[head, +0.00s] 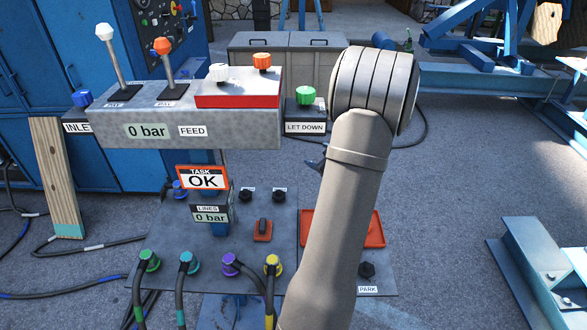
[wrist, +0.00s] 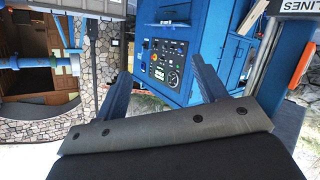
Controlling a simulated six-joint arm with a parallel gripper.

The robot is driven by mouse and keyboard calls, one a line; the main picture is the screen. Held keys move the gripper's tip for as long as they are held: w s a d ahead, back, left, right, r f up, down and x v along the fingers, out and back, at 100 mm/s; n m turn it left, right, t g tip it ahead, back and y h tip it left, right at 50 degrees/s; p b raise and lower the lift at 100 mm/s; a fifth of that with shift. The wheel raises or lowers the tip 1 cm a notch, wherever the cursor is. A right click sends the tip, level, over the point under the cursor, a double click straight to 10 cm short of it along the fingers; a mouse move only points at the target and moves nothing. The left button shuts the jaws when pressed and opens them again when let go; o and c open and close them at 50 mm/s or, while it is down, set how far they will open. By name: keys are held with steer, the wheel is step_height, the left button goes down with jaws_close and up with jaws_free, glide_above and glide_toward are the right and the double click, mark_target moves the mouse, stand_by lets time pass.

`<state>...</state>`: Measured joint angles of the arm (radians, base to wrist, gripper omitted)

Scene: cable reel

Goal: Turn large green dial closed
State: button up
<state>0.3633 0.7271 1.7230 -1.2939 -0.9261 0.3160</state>
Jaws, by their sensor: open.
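The large green dial (head: 305,96) sits on top of the dark LET DOWN box (head: 305,120), right of the red-edged panel in the head view. It is not seen in the wrist view. My gripper (wrist: 162,75) shows in the wrist view with its two dark blue fingers wide apart and nothing between them. In the head view only a small dark finger part (head: 315,164) shows left of my arm, below the LET DOWN box and apart from the dial. My arm hides the rest of the gripper.
White (head: 218,72) and orange (head: 262,62) knobs stand left of the dial. Two levers, white-topped (head: 104,33) and orange-topped (head: 163,46), rise from the FEED console (head: 150,128). A sign reads TASK OK (head: 202,178). Hoses connect to the lower panel (head: 190,238). A red tray (head: 372,230) lies behind my arm.

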steer(key=w+a+f+n+g, duration=0.1)
steer(key=w+a+f+n, duration=0.1)
steer(key=a+f, duration=0.5)
steer(key=shift+w+a+f+n+g, duration=0.3)
steer(key=shift+w+a+n+g, duration=0.1)
steer(key=shift+a+n, duration=0.3)
steer(key=shift+s, duration=0.1)
steer(key=s+d+r+m+t, duration=0.1)
steer(key=s+d+r+m, duration=0.2)
steer(key=d+r, duration=0.4)
steer(key=s+d+r+m+t, duration=0.2)
steer(key=s+d+r+m, duration=0.1)
steer(key=d+r, duration=0.4)
steer(key=shift+s+r, duration=0.45)
steer(key=shift+s, duration=0.05)
